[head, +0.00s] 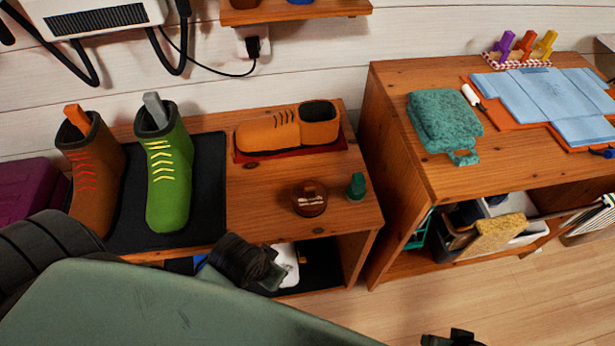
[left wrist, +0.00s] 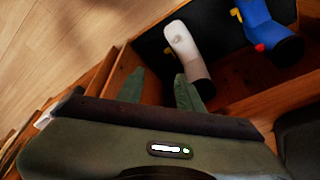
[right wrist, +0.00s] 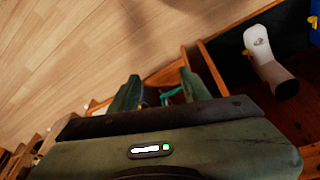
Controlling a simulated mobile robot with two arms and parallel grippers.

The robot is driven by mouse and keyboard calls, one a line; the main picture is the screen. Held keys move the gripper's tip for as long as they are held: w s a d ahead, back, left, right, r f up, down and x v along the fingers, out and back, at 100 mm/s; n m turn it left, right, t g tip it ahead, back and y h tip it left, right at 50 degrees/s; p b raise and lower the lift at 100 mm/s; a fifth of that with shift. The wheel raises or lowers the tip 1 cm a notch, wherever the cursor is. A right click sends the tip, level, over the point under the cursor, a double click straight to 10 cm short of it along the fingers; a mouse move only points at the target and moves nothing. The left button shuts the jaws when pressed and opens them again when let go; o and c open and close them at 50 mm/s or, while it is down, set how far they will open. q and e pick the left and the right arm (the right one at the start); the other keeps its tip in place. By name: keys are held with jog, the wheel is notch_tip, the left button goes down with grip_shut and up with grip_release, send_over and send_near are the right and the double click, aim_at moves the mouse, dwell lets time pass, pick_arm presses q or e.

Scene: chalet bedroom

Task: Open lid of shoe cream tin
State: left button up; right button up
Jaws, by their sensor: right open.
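The shoe cream tin appears to be the round brown tin (head: 310,199) on top of the low wooden bench (head: 262,206), near its front right part. Its lid looks closed. My left gripper (head: 268,274) is in front of the bench's front edge, below and left of the tin. In the left wrist view its two fingers (left wrist: 158,78) are apart with nothing between them. My right gripper (head: 453,338) is only partly seen at the bottom edge of the head view. In the right wrist view its fingers (right wrist: 160,80) are apart and empty. Neither wrist view shows the tin.
A small green bottle (head: 356,187) stands just right of the tin. An orange shoe (head: 285,129) lies behind it on a red mat. A green boot (head: 168,170) and a brown boot (head: 92,175) stand on a dark mat at left. A taller cabinet (head: 395,130) stands at right.

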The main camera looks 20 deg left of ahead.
pick_arm(q)
notch_tip(320, 180, up, 8)
jog(key=p, duration=0.3)
pick_arm(e)
notch_tip(320, 180, up, 9)
jog(key=p, duration=0.2)
jog(key=s+f+g, duration=0.1)
jog(key=s+f, duration=0.1)
jog(key=f, duration=1.1)
jog(key=s+f, duration=0.2)
jog(key=f, duration=1)
pick_arm(q)
notch_tip(320, 180, up, 10)
jog(key=m+h, duration=0.4)
jog(key=m, duration=0.5)
send_over(308, 189)
jog(key=s+a, duration=0.2)
jog(key=shift+g+y, duration=0.3)
jog(key=shift+g, duration=0.1)
jog(key=x, duration=0.3)
jog(key=b+x, duration=0.1)
jog(key=x, duration=0.2)
jog(key=shift+w+f, duration=0.25)
jog(key=shift+w, duration=0.05)
pick_arm(e)
jog(key=s+d+f+g, duration=0.1)
jog(key=s+d+f, duration=0.2)
jog(key=s+f, duration=1.1)
jog(key=shift+s+f, duration=0.35)
jog(key=shift+s, duration=0.6)
